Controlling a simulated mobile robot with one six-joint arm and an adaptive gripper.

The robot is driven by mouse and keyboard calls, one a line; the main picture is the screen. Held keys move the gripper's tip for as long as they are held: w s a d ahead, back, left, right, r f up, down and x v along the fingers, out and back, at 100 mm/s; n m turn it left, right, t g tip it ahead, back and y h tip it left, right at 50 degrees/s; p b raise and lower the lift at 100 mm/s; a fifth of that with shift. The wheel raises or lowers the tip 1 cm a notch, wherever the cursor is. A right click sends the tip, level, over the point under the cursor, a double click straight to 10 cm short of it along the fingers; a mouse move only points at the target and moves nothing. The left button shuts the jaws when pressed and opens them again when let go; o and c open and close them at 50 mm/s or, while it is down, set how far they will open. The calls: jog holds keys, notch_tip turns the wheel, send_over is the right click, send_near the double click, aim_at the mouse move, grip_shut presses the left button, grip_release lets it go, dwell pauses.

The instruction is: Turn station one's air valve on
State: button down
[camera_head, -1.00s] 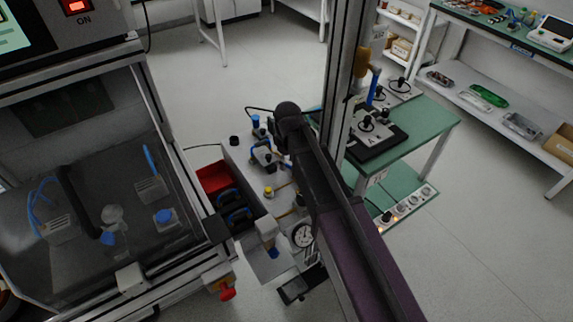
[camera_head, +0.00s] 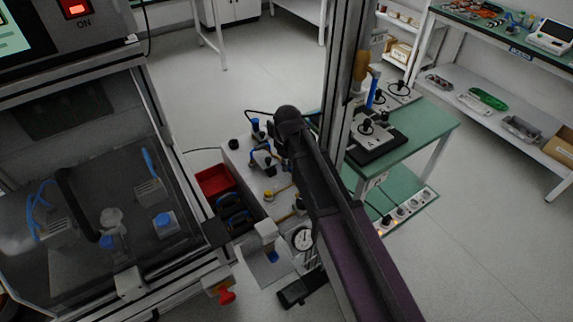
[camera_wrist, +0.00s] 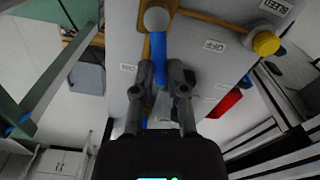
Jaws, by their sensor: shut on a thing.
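In the wrist view, the air valve's blue lever (camera_wrist: 159,52) runs from a round grey pivot (camera_wrist: 157,18) down between my fingers. My gripper (camera_wrist: 161,88) is shut on the lever's free end. The OFF label (camera_wrist: 214,46) is to the right of the lever, and another label (camera_wrist: 127,68), too blurred to read, is to its left. The lever lies between them, close alongside a brass-coloured pipe.
A yellow knob (camera_wrist: 265,43) sits on the panel near the BLEED label (camera_wrist: 277,7). A round gauge (camera_head: 303,239) is close beside my arm. A red bin (camera_head: 215,180) and a glazed cabinet stand left. A green table (camera_head: 425,130) and upright post stand right.

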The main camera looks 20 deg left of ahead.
jog(key=shift+w+d+m, duration=0.2)
jog(key=shift+w+m, duration=0.15)
jog(key=shift+m, duration=0.6)
jog(key=shift+w+d+m, duration=0.2)
jog(key=shift+w+m, duration=0.1)
jog(key=shift+m, duration=0.65)
jog(key=c, duration=0.7)
grip_release()
